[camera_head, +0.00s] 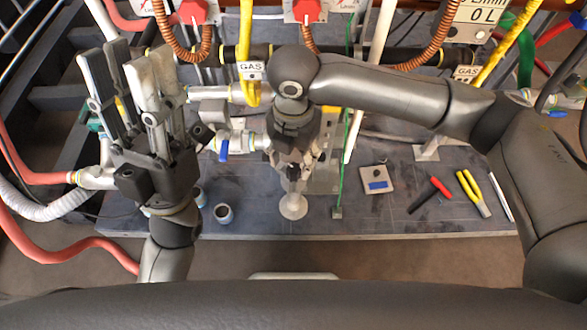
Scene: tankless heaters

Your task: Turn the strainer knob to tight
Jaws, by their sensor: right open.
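My right gripper (293,172) points down over the dark board in the middle of the view. It is open, though its fingers are small and partly dark here. Just below its fingertips is a pale round piece with a short stem (293,206). I cannot tell whether this is the strainer knob or whether the fingers touch it.
A small cup (223,214), a square plate with a blue patch (376,180), red-black pliers (430,194) and yellow pliers (473,193) lie on the board (400,220). Hoses crowd the back.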

